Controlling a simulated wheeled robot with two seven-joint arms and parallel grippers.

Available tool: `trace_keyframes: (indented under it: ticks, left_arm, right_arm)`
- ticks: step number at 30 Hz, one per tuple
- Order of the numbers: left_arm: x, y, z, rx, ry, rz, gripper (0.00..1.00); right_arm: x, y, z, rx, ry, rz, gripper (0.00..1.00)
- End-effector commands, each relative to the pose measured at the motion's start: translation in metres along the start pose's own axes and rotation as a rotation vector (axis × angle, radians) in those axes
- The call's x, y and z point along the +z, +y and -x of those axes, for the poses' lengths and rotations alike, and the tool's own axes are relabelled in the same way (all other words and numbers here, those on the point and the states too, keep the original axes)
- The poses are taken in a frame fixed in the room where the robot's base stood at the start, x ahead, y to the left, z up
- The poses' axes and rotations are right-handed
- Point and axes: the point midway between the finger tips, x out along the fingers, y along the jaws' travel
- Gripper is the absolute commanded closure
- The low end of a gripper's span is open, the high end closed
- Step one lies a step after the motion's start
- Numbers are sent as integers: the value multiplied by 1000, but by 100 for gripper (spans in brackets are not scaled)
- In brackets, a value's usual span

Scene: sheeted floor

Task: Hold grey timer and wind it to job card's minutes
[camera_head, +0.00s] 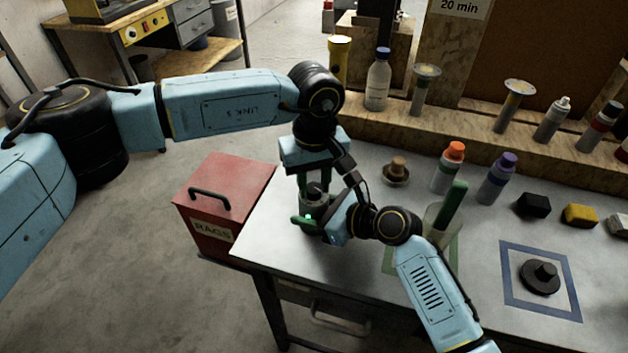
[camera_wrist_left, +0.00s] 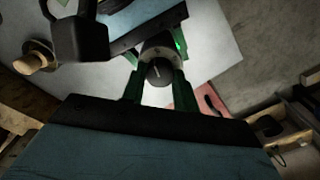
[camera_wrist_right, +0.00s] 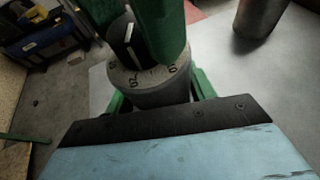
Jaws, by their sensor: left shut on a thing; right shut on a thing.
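The grey timer (camera_head: 314,207) is a short cylinder with a numbered dial and a black knob, over the left part of the table. In the right wrist view the timer body (camera_wrist_right: 158,88) shows the marks 20 and 10. My right gripper (camera_head: 311,222) is shut around the body from the side. My left gripper (camera_head: 314,184) comes from above and is shut on the knob (camera_wrist_left: 158,72), which has a white pointer line. A green finger partly hides the knob (camera_wrist_right: 124,40) in the right wrist view. The job card (camera_head: 460,7) reads "20 min".
A red RAGS box (camera_head: 228,190) stands at the table's left side. A dark round part (camera_head: 540,278) lies inside a blue square. A green-handled thing (camera_head: 451,208) stands by my right arm. Bottles, cans and blocks line the back and right. The front left tabletop (camera_head: 285,250) is clear.

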Motion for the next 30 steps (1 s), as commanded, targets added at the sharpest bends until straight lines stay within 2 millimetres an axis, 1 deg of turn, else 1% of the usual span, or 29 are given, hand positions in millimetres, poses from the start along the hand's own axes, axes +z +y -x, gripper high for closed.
trace_keyframes:
  ticks: [6, 12, 29, 30]
  left_arm:
    - [0, 1, 1, 1, 1, -130, 93]
    - [0, 1, 1, 0, 1, -198, 93]
    - [0, 1, 1, 0, 0, -227, 93]
    - [0, 1, 1, 0, 0, -227, 68]
  right_arm:
    - [-2, 0, 0, 1, 4, -1, 72]
    - [-2, 0, 0, 1, 4, -1, 72]
    - [-2, 0, 0, 1, 4, -1, 72]
    - [-2, 0, 0, 1, 5, -1, 72]
